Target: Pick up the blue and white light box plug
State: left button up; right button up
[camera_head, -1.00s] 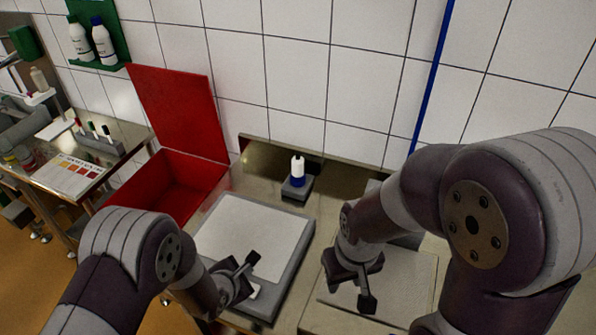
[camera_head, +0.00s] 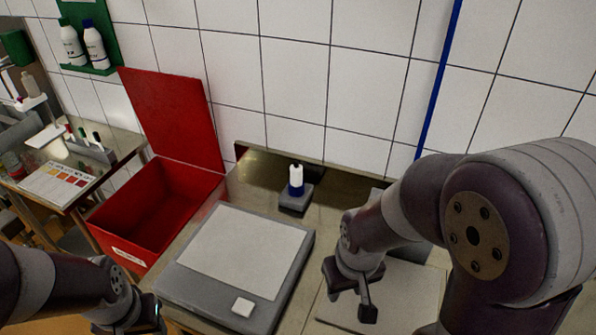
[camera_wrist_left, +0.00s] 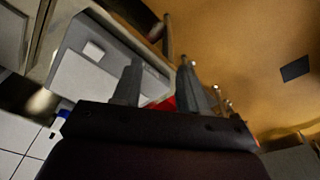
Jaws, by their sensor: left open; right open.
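The blue and white plug (camera_head: 296,180) stands upright on a small dark grey block (camera_head: 294,204) near the wall, behind the light box. The grey light box (camera_head: 222,300) has a white panel and a small white square at its front corner. It also shows in the left wrist view (camera_wrist_left: 72,78). My left gripper (camera_head: 150,312) is open at the lower left, beside the light box and far from the plug. Its two fingers show apart and empty in the left wrist view (camera_wrist_left: 160,82). My right gripper (camera_head: 348,290) is open and empty, to the right of the light box.
A red box (camera_head: 160,205) with its lid raised stands left of the light box. A pale flat board (camera_head: 405,300) lies under my right gripper. A side table (camera_head: 62,180) with a colour chart and pens is at the far left. Tiled wall closes the back.

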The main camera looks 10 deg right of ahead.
aim_at(296, 183)
jog(key=i+l+z, duration=0.1)
jog(key=z, duration=0.3)
jog(key=i+z, duration=0.25)
jog(key=z, duration=0.15)
jog(key=i+z, duration=0.2)
jog(key=z, duration=0.8)
